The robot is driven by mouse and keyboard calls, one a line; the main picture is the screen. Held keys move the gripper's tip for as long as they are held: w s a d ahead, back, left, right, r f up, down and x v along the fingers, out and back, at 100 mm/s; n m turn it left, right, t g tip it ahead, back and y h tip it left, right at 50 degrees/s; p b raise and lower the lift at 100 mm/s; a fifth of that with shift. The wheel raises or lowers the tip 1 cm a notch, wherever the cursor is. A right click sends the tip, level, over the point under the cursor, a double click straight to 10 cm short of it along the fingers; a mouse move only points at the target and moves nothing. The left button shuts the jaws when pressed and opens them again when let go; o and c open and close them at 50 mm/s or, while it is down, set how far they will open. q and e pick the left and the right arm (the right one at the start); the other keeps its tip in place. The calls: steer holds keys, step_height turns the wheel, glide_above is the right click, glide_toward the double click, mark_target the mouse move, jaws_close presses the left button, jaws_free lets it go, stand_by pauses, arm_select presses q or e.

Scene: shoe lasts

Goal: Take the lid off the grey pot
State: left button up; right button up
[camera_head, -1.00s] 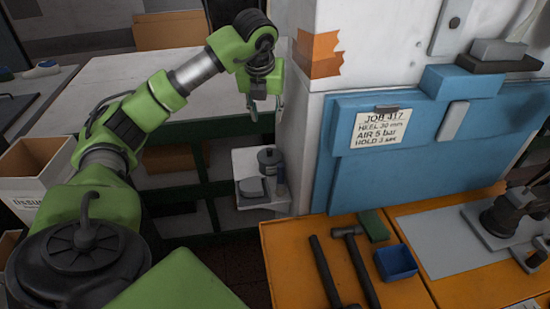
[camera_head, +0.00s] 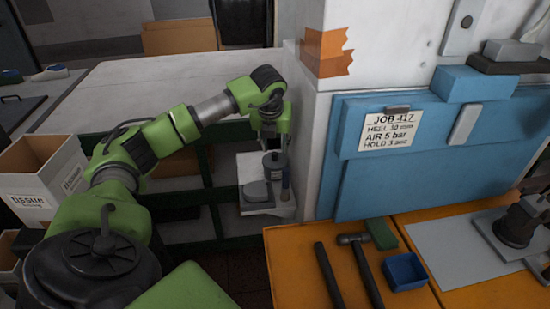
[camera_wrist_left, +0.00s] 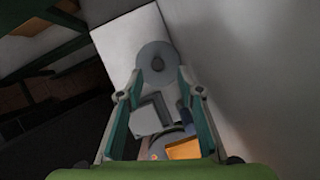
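The grey pot (camera_head: 274,168) stands on a small white shelf beside the white pillar. Its round grey lid, with a knob in the middle, shows from above in the left wrist view (camera_wrist_left: 157,56). My left gripper (camera_head: 271,143) points down just above the pot in the head view and partly hides its top. In the left wrist view its two fingers (camera_wrist_left: 159,78) are spread apart with nothing held between them. The lid appears just beyond the fingertips, and contact is not visible. My right gripper is not in view.
On the white shelf (camera_head: 262,210) a grey block-like item (camera_head: 256,191) sits in front of the pot, and a slim blue item (camera_head: 286,180) stands at its right. The pillar (camera_head: 309,120) rises close to the right. Hammers and a blue bin (camera_head: 404,271) lie on the orange bench.

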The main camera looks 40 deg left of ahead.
mark_target(274, 153)
arm_select(q)
steer(key=shift+w+a+f+p, duration=0.1)
steer(key=shift+a+f+p, duration=0.1)
steer(key=shift+f+p, duration=0.15)
steer(key=p+x, duration=0.1)
steer(key=x, duration=0.2)
steer(key=shift+w+a+f, duration=0.15)
steer(key=shift+a+f, duration=0.05)
steer(key=shift+f, duration=0.1)
steer(key=shift+w+a+f, duration=0.1)
steer(key=shift+w+f, duration=0.05)
steer(key=shift+f, duration=0.1)
steer(key=c, duration=0.9)
steer(key=shift+a+r, duration=0.1)
